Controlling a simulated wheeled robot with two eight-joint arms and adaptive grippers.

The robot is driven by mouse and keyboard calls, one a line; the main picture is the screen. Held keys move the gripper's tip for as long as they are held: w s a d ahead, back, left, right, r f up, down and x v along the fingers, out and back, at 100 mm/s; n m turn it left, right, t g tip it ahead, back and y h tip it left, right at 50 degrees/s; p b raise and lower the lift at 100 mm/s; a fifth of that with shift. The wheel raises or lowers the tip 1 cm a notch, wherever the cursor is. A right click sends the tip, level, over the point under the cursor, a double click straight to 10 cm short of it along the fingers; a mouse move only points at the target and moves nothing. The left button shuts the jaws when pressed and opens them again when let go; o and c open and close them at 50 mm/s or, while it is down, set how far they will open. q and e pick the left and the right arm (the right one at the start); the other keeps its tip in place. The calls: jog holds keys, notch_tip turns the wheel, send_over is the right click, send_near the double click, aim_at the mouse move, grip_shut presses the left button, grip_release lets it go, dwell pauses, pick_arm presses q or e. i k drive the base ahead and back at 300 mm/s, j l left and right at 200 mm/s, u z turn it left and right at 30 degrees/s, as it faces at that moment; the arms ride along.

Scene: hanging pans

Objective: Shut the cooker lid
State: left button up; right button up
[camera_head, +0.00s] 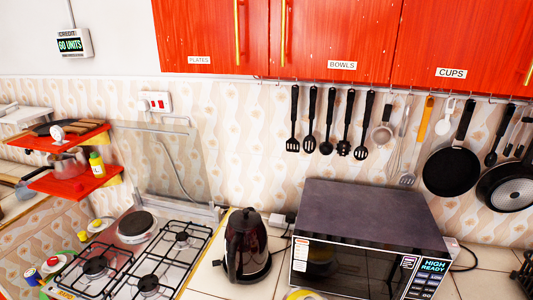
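The cooker (128,268) stands at the lower left of the head view, with black gas grates and one round dark plate (136,224) on its top. Its clear glass lid (160,163) stands raised against the tiled wall at the back of the cooker. The lid is see-through, with a pale frame edge and the wall pattern showing behind it. The cooker top is uncovered. Neither of my grippers is in view.
A black kettle (246,245) stands just right of the cooker, beside a microwave (365,238). Red shelves (72,180) with a pot and a yellow bottle are at the left. Utensils and pans hang on a rail below red cabinets (340,40). Small items lie along the cooker's left side.

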aim_at(138, 191)
jog(key=i+j, duration=0.1)
jog(key=j, duration=1.15)
jog(key=i+j, duration=0.15)
jog(key=j, duration=0.5)
